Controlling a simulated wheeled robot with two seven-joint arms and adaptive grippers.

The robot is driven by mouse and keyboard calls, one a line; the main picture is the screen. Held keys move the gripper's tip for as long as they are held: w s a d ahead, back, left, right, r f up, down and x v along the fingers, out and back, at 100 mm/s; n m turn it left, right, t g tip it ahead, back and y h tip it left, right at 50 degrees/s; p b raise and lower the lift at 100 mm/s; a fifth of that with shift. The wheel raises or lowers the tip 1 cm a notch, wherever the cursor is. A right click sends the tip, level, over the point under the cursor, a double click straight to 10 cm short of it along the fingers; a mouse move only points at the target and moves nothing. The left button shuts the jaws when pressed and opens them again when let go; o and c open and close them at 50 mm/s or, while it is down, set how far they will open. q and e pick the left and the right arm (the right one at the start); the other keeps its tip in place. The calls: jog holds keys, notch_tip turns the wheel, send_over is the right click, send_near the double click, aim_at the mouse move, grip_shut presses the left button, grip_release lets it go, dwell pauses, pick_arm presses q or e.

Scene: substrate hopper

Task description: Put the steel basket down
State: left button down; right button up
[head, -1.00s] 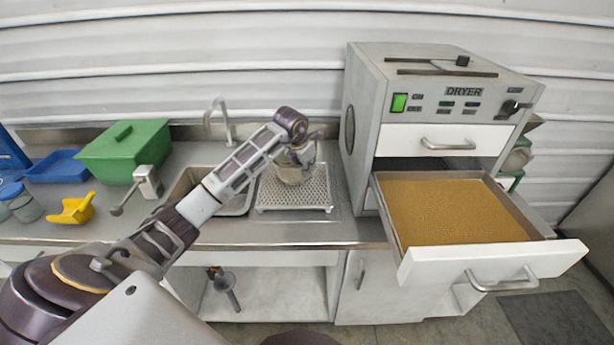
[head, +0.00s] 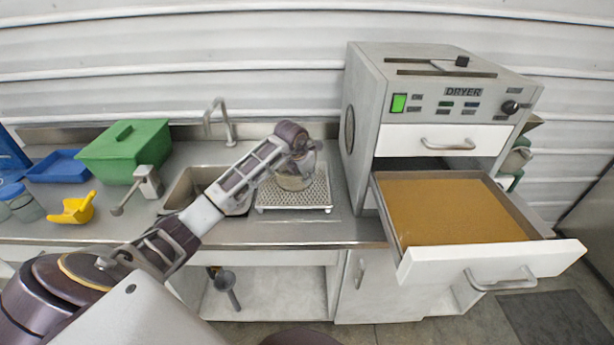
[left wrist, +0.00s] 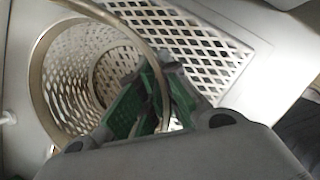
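The steel basket (head: 293,182) is a round perforated metal basket over the perforated drain rack (head: 264,207) to the right of the sink. I cannot tell whether its base touches the rack. In the left wrist view its rim (left wrist: 40,75) and holed wall show close up, and the rack (left wrist: 205,45) lies beyond. My left gripper (head: 303,160) is above the basket in the head view. The gripper partly hides the basket. My right gripper is out of view.
The sink (head: 178,195) and tap (head: 229,130) are left of the rack. A green box (head: 125,150), blue tray (head: 60,165) and yellow scoop (head: 72,210) sit further left.

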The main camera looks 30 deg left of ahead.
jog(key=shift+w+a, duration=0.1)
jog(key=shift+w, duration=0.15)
pick_arm(q)
jog(key=c, duration=2.1)
grip_release()
jog(key=shift+f, duration=0.1)
jog(key=o, duration=0.5)
jog(key=shift+c, duration=0.2)
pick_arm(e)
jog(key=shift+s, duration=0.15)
pick_arm(q)
jog(key=shift+r, duration=0.2)
jog(key=shift+v, duration=0.75)
jog(key=v, duration=1)
jog(key=shift+r+b, duration=0.15)
jog(key=shift+b, duration=0.3)
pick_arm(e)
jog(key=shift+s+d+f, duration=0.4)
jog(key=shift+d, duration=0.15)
